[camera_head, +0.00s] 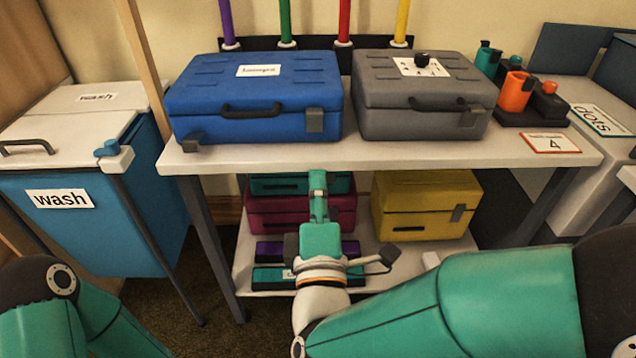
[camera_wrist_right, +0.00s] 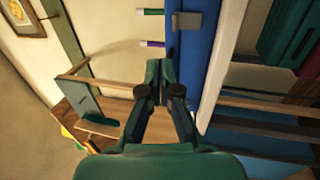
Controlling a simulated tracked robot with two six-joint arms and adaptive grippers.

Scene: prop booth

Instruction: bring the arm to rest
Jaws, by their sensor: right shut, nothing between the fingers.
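My right arm reaches in from the right in the head view. Its gripper (camera_head: 318,185) is shut and empty, just below and in front of the table's front edge (camera_head: 380,158). In the right wrist view the shut fingers (camera_wrist_right: 162,78) have nothing between them. My left arm shows only in part at the lower left of the head view; its gripper is out of view.
A blue case (camera_head: 258,95) and a grey case (camera_head: 420,95) stand on the table. A yellow case (camera_head: 428,205) and a magenta case (camera_head: 270,210) sit on the lower shelf, behind my right gripper. A blue wash bin (camera_head: 95,225) stands left.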

